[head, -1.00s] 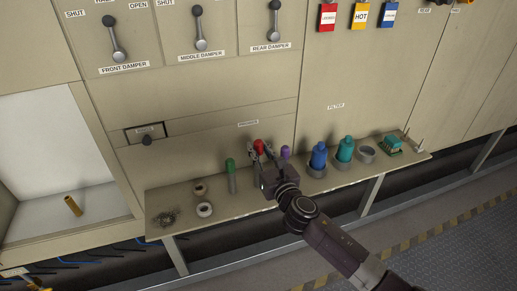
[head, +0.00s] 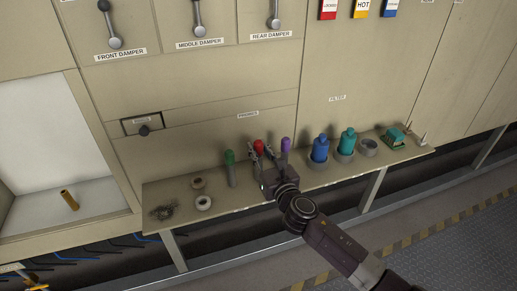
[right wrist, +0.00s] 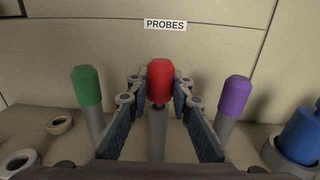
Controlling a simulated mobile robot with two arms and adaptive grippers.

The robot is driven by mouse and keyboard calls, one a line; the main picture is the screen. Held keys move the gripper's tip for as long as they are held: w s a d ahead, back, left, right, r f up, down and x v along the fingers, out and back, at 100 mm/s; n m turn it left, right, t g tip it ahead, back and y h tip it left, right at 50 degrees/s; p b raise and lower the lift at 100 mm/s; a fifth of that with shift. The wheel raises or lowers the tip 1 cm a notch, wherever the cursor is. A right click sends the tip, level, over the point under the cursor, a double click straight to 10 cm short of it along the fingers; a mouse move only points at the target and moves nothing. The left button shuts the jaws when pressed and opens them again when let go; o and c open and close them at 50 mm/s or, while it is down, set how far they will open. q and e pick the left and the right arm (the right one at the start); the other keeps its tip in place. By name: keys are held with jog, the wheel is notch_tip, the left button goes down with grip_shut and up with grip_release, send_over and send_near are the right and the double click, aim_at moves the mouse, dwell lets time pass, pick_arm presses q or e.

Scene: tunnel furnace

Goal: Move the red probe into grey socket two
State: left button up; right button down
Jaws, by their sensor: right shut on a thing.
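The red probe (head: 259,146) stands upright on the shelf under the PROBES label. It has a red cap and a grey shaft in the right wrist view (right wrist: 160,82). My right gripper (head: 261,160) is shut on it, with one finger on each side of the probe in the right wrist view (right wrist: 160,115). I cannot make out a socket marked two. An empty grey ring (head: 368,149) sits on the shelf at the right, but I cannot tell whether it is a task socket. My left gripper is not in view.
A green probe (head: 230,168) stands left of the red one and a purple probe (head: 286,147) right of it. Blue (head: 320,148) and teal (head: 347,140) cylinders stand in grey rings further right. Two pale rings (head: 203,203) lie at the left. A cabinet wall rises behind.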

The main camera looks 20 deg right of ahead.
jog(key=shift+f, duration=0.15)
jog(key=shift+f+b, duration=0.3)
dwell(0.4)
jog(key=c, duration=1.7)
grip_release()
jog(key=shift+o, duration=0.2)
jog(key=shift+s+d+p, duration=0.15)
jog(key=shift+s+p, duration=0.15)
jog(key=shift+s, duration=1.5)
jog(key=shift+s+d+p, duration=0.15)
jog(key=shift+s+p, duration=0.1)
jog(key=shift+s, duration=1.5)
